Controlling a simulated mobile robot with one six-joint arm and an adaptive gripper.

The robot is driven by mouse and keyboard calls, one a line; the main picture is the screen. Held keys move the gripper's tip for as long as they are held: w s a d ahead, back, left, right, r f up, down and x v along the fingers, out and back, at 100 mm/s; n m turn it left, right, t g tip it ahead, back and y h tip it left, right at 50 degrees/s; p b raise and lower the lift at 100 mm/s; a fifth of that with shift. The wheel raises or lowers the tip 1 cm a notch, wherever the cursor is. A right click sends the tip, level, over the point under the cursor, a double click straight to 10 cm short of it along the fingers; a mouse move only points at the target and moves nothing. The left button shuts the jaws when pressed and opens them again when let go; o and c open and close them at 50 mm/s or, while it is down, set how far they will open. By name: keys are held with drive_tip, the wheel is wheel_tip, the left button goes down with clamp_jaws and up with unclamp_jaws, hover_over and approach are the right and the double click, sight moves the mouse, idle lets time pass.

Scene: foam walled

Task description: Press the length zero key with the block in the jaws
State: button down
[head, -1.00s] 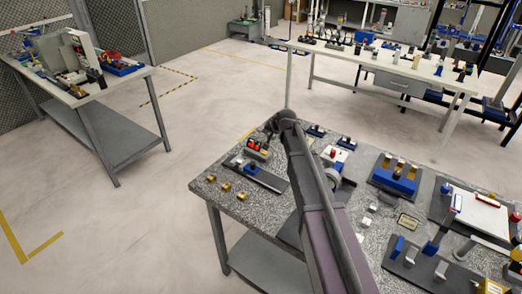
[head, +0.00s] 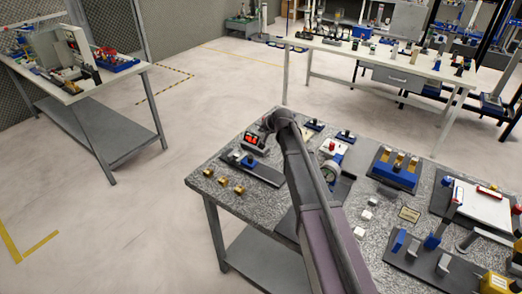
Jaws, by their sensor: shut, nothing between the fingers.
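A dark box with a lit red display (head: 255,142) stands at the far left part of the speckled bench (head: 225,172). Its individual keys are too small to tell apart, so I cannot pick out the length zero key. My gripper (head: 265,127) is at the far end of my arm, small and dark, just above and beside the display box. It looks shut, and I see no block in it. Whether it touches the box I cannot tell. My arm hides part of the bench middle.
Several brass blocks (head: 222,181) lie at the bench's left edge, by a dark plate with a blue piece (head: 247,161). A blue fixture (head: 396,170) and a white board (head: 480,205) are farther right.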

drive_tip(key=shift+f+b, duration=2.5)
drive_tip(key=shift+f, duration=0.35)
drive_tip(key=shift+f, duration=0.2)
drive_tip(key=shift+f+b, duration=0.25)
drive_tip(key=shift+b, duration=0.2)
drive_tip(key=shift+f+b, duration=0.4)
drive_tip(key=shift+b, duration=0.05)
drive_tip(key=shift+r, duration=0.1)
idle(0.5)
drive_tip(key=shift+r+p, duration=0.8)
drive_tip(key=shift+p, duration=0.15)
drive_tip(key=shift+r+p, duration=2.5)
